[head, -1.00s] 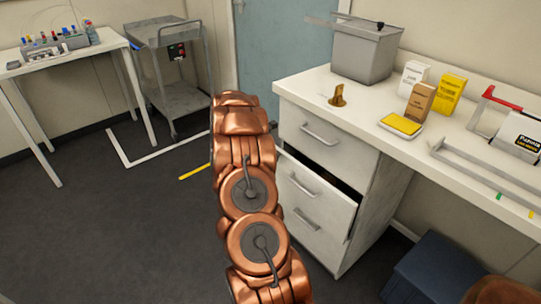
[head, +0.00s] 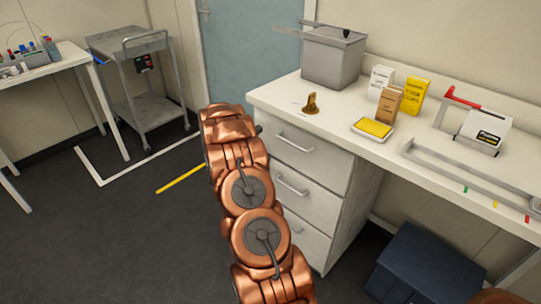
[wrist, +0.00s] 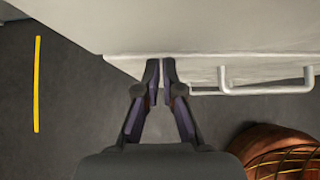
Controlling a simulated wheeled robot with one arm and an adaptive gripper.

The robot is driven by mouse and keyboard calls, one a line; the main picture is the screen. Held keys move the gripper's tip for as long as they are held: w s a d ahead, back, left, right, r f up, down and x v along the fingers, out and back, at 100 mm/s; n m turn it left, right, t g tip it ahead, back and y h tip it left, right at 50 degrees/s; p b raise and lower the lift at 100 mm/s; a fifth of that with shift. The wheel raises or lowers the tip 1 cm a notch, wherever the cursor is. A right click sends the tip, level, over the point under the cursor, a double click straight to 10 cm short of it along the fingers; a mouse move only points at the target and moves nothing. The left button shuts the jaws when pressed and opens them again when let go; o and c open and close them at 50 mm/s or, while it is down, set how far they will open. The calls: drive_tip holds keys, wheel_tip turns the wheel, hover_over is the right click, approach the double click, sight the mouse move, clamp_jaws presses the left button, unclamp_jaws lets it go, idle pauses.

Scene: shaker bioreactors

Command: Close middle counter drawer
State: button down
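The counter drawer unit (head: 343,214) has a white front with several stacked drawers. The middle drawer (head: 310,197) looks flush with the drawers above and below, with no dark gap showing; its bar handle (head: 292,185) is partly beside my arm. My gripper (wrist: 161,66) shows in the wrist view with its fingertips together and nothing between them. The tips are at or very near a pale drawer front (wrist: 205,68), left of a bar handle (wrist: 266,88); contact cannot be told. In the head view my copper arm hides most of the gripper and the lower drawer's left part.
The countertop (head: 340,120) carries a grey bin (head: 331,60), boxes (head: 388,105), a yellow-topped tray (head: 373,128) and a red-handled device (head: 480,130). A dark blue box (head: 425,265) stands on the floor right of the drawers. A cart (head: 140,85) stands back left. Floor left is clear.

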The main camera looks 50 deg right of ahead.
drive_tip(key=shift+s+d+r, duration=0.1)
drive_tip(key=shift+s+d, duration=0.15)
drive_tip(key=shift+d, duration=0.1)
drive_tip(key=shift+a, duration=0.1)
drive_tip(key=w+a+r+b, duration=0.1)
drive_tip(key=a+r, duration=0.6)
drive_tip(key=a, duration=0.4)
drive_tip(key=shift+w+a+b, duration=0.25)
drive_tip(key=shift+w+b, duration=0.1)
drive_tip(key=shift+b, duration=0.05)
drive_tip(key=shift+f, duration=0.1)
